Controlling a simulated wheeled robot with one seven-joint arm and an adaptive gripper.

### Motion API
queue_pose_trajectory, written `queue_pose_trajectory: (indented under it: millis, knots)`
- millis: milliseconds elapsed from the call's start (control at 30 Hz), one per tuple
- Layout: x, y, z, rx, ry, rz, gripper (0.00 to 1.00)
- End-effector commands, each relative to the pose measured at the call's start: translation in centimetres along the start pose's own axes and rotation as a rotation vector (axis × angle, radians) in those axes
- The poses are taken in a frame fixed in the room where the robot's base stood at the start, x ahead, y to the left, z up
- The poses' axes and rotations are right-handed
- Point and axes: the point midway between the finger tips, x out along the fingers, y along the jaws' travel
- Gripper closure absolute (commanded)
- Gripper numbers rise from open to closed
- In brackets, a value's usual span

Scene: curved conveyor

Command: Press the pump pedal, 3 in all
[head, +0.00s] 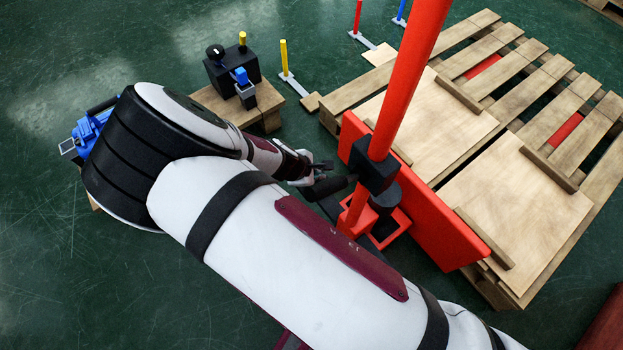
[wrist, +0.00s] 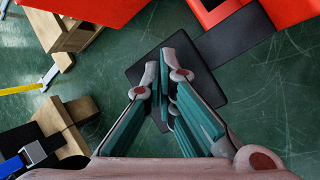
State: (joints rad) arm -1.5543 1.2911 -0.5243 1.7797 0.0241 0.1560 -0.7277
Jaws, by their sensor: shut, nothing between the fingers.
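The pump pedal is a flat black plate (wrist: 222,82) in the wrist view, on a dark bar that runs up to the red pump base (wrist: 215,12). My gripper (wrist: 164,76) is shut and empty, with its fingertips over the plate. I cannot tell whether they touch it. In the head view my gripper (head: 322,166) is left of the black clamp (head: 375,172) on the red pole (head: 405,85). The pump's red base (head: 397,232) stands below the clamp. My arm and gripper hide much of the pedal there.
A wooden pallet (head: 545,75) with boards and a red panel (head: 440,225) lies right of the pump. A wooden block with a black and blue device (head: 232,72) stands at upper left. Yellow, red and blue posts stand behind. Green floor is free at left.

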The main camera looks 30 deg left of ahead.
Motion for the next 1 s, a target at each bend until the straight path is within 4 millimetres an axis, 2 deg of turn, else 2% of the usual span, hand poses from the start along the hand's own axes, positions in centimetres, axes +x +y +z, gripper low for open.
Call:
queue_pose_trajectory:
  millis: [1000]
  knots:
    - [0.72, -0.28, -0.3, 0.0, 0.0, 0.0, 1.0]
